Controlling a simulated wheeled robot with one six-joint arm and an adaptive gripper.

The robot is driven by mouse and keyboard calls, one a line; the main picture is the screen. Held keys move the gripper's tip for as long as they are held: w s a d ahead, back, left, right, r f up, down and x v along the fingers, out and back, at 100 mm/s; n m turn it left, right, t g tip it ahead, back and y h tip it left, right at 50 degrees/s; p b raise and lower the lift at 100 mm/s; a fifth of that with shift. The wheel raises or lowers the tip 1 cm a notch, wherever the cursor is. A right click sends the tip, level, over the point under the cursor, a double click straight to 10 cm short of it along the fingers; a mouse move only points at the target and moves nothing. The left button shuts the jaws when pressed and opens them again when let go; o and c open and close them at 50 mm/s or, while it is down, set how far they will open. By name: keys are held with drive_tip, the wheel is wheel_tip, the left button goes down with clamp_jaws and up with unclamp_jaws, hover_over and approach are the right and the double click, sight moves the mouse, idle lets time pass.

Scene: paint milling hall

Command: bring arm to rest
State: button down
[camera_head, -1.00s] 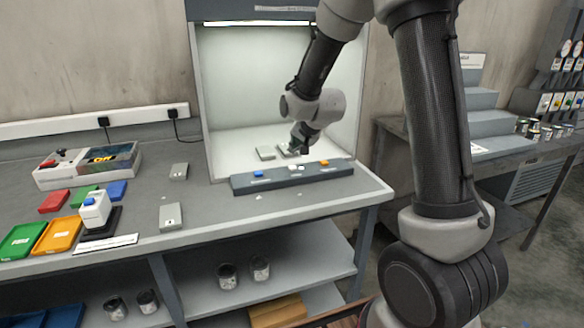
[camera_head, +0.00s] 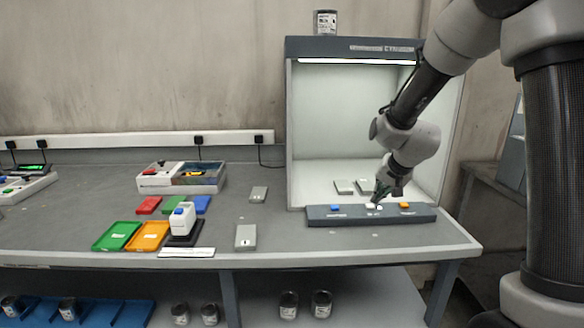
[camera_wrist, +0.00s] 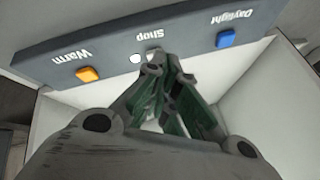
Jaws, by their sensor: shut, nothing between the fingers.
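My gripper (camera_head: 378,200) is at the front of the light booth (camera_head: 366,62), right at the booth's button panel (camera_head: 320,215). In the wrist view my gripper (camera_wrist: 160,65) is shut and empty, its fingertips beside the white button (camera_wrist: 135,58) near the word "Shop". I cannot tell whether they touch the panel. The orange button (camera_wrist: 88,74) is labelled "Warm" and the blue button (camera_wrist: 226,39) "Daylight". The lamp strip in the booth is lit. My arm reaches in from the upper right.
Two grey plates (camera_head: 344,187) lie on the booth floor. On the bench left of it are a white device (camera_head: 182,219), green (camera_head: 117,237) and orange (camera_head: 148,236) trays, and a compartment box (camera_head: 160,180). A can (camera_head: 325,22) stands on top of the booth.

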drive_tip(key=s+d+r+n, duration=0.2)
drive_tip(key=s+r, duration=0.2)
drive_tip(key=s, duration=0.7)
drive_tip(key=s+d+r+n+g, duration=0.1)
drive_tip(key=s+r, duration=0.3)
drive_tip(key=s, duration=0.7)
drive_tip(key=s+d+r+n+g+h, duration=0.1)
drive_tip(key=s+d+r, duration=0.3)
drive_tip(key=s, duration=0.7)
drive_tip(key=shift+s+r+n, duration=0.2)
drive_tip(key=shift+r+n, duration=0.25)
drive_tip(key=shift+n, duration=0.35)
